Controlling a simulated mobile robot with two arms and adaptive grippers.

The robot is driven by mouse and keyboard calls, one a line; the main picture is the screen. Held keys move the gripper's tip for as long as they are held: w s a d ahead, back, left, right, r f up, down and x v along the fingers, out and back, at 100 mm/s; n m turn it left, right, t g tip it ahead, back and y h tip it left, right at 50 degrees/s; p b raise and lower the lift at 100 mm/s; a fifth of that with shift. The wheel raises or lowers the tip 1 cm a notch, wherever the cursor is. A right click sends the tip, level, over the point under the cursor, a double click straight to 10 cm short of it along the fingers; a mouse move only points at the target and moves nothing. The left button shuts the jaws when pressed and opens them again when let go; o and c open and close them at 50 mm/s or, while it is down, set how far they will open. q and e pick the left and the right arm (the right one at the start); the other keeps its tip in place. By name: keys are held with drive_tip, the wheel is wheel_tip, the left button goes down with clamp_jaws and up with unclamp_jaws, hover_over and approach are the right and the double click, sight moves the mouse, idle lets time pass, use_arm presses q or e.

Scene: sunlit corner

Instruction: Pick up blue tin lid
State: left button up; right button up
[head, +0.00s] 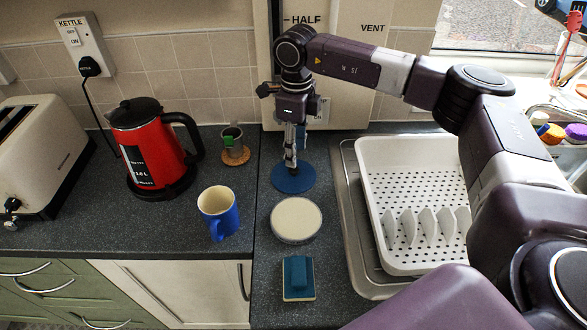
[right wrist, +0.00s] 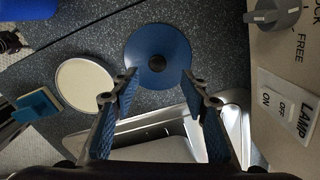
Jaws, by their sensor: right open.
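The blue tin lid (head: 293,181) is a flat round blue disc lying on the dark worktop. In the right wrist view the lid (right wrist: 158,40) shows a small dark knob at its middle. My right gripper (head: 290,163) points down above the lid and hides part of it in the head view. In the right wrist view my right gripper (right wrist: 159,78) is open, its two blue-padded fingers apart with nothing between them. The knob appears just beyond the fingertips, between their lines. My left gripper is not in view.
A round cream-topped tin (head: 296,219) stands in front of the lid, with a blue-and-white block (head: 298,279) nearer. A white dish rack (head: 410,250) is to the right.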

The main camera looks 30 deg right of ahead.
sight(294, 172)
drive_tip(key=shift+s+a+f, duration=0.1)
drive_tip(key=shift+s+f, duration=0.05)
drive_tip(key=shift+f, duration=0.25)
drive_tip(key=f+p, duration=0.1)
drive_tip(key=f, duration=0.1)
drive_tip(key=f+p, duration=0.1)
drive_tip(key=f, duration=0.1)
drive_tip(key=shift+w+a+f, duration=0.15)
drive_tip(key=shift+w+f, duration=0.05)
drive_tip(key=shift+f, duration=0.25)
clamp_jaws()
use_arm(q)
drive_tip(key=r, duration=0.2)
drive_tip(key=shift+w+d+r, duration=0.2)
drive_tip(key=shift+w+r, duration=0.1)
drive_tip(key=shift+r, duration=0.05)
